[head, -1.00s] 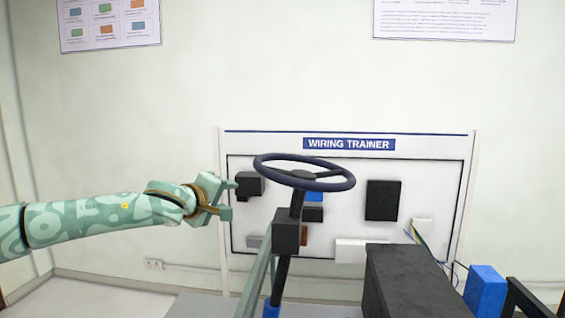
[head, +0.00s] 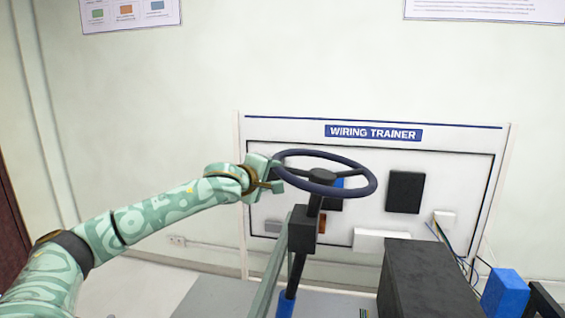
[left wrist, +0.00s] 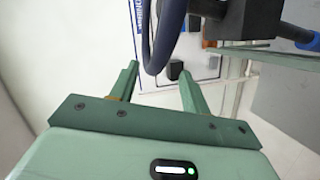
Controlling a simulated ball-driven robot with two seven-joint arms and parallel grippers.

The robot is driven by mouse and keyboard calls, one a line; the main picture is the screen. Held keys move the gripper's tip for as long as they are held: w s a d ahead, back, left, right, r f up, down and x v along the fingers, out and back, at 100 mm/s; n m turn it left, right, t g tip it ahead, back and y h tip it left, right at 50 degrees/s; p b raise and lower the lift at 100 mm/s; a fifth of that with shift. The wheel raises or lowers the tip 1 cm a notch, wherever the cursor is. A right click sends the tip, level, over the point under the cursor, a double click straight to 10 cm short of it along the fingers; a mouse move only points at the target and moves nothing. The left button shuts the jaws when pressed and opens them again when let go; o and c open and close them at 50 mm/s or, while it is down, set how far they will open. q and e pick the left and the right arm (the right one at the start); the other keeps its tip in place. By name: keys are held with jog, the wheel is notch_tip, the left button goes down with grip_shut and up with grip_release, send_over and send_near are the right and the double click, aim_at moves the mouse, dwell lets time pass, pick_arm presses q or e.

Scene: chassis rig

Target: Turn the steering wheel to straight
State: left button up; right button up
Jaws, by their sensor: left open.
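The steering wheel (head: 372,186) is a dark blue ring with dark spokes on a black column (head: 303,228). It stands tilted in the middle of the head view. My left gripper (head: 277,177) is at the left side of its rim, open. In the left wrist view the wheel rim (left wrist: 163,35) comes down between the two green fingertips of the left gripper (left wrist: 158,74), with gaps on both sides. I cannot tell whether a finger touches it. My right gripper is not in view.
Behind the wheel stands a white wiring trainer board (head: 459,140) with black boxes and loose wires. A large black box (head: 425,280) and a blue block (head: 505,292) stand at the lower right. The wall above the board is clear except for posters.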

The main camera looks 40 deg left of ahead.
aim_at(281, 173)
pick_arm(q)
jog(key=p+x, duration=0.1)
jog(key=x, duration=0.7)
jog(key=shift+d+p, duration=0.1)
jog(key=shift+p, duration=0.3)
jog(key=shift+f, duration=0.1)
grip_shut()
